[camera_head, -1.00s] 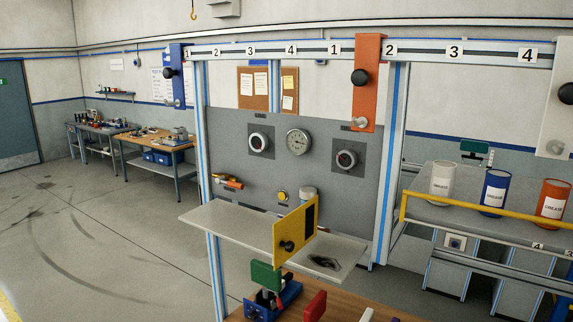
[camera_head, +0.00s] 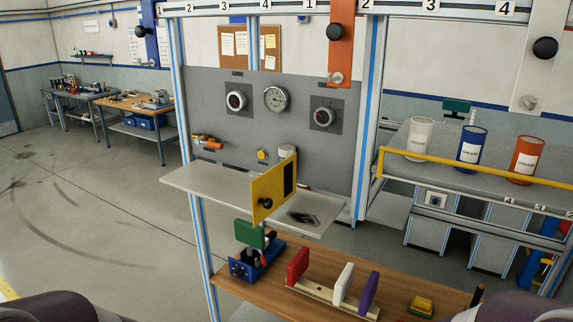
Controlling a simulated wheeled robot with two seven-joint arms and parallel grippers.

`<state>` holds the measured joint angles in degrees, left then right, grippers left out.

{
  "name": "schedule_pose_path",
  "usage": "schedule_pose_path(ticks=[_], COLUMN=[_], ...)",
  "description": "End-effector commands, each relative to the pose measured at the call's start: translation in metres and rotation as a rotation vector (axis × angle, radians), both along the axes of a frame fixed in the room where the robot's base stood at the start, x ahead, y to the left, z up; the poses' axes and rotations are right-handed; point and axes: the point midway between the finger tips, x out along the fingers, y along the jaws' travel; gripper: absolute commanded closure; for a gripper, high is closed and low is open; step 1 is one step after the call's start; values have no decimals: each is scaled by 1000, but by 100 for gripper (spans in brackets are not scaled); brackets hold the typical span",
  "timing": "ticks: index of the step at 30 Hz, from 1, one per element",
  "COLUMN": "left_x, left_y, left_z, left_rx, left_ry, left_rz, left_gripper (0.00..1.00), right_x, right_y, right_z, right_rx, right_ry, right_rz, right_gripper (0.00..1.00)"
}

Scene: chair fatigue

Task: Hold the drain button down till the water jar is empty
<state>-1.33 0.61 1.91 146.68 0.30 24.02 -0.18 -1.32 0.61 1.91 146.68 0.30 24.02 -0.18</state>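A round yellow button (camera_head: 262,155) sits low on the grey panel. Just right of it is a pale round-topped vessel (camera_head: 286,150), possibly the water jar, mostly hidden behind an upright yellow plate (camera_head: 268,190) with a black knob. Its water level cannot be seen. A yellow push-button box (camera_head: 420,306) lies on the wooden table. No label shows which button is the drain button. Neither gripper is in view; only dark rounded parts of my arms show at the bottom corners.
The wooden table (camera_head: 240,290) holds a blue-and-green device (camera_head: 250,256) and a rack of red, white and purple plates (camera_head: 342,282). A grey shelf (camera_head: 205,180) juts from the panel. A yellow rail (camera_head: 470,167) and several drums stand right. Floor at left is clear.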

Motion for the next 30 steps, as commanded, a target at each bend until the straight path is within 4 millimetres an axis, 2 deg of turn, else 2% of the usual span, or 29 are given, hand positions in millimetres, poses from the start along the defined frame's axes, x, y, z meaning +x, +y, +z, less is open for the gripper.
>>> schedule_pose_path(ticks=[2,3,7,8,30], left_x=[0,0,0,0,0], left_y=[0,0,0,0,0], left_z=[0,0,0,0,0], left_rx=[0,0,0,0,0], left_ry=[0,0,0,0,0], left_rz=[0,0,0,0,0], left_gripper=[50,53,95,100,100], right_x=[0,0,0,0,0], right_y=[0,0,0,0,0], right_z=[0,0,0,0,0], right_rx=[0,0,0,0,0], right_ry=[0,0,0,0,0], right_rz=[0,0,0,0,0], right_gripper=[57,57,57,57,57])
